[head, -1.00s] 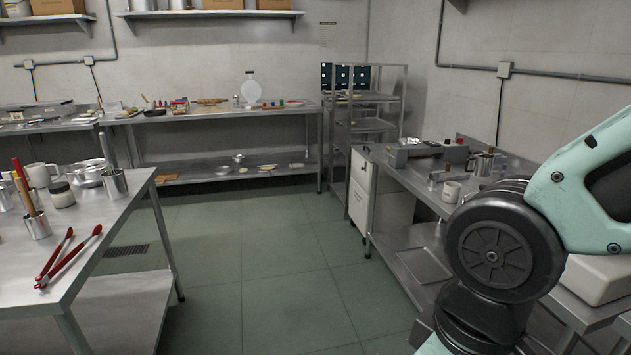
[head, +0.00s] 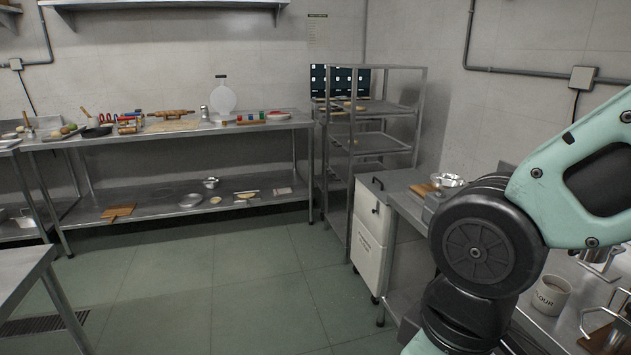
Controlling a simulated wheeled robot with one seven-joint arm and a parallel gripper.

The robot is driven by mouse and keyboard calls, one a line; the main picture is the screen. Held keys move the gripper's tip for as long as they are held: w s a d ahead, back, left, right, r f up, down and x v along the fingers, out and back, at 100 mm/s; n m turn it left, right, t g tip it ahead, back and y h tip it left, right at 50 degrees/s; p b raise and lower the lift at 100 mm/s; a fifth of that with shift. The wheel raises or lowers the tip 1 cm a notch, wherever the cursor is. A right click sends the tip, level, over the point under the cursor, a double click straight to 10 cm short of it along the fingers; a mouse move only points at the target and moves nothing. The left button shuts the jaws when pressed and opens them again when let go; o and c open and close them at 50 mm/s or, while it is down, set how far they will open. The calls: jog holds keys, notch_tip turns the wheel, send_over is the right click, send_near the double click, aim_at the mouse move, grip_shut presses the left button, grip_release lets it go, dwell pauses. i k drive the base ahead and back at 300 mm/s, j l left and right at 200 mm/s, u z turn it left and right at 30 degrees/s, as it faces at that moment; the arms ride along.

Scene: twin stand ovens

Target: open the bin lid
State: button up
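A white bin on casters (head: 367,249) stands on the floor at centre right, in front of the rack and against the end of the right-hand steel counter. My arm fills the right side of the head view and hides part of the counter beside the bin. My gripper is not in view.
A steel rack with shelves (head: 384,143) stands behind the bin. A long steel table (head: 180,139) lines the back wall. A counter corner (head: 22,273) juts in at lower left. A flour mug (head: 546,297) stands at right. The green floor between is clear.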

aim_at(381, 183)
jog(key=i+z, duration=0.2)
jog(key=i, duration=0.25)
jog(key=i+j+z, duration=0.25)
jog(key=i, duration=0.15)
jog(key=i+j+z, duration=0.2)
jog(key=i, duration=0.25)
jog(key=i+j+z, duration=0.2)
jog(key=i+j, duration=1.1)
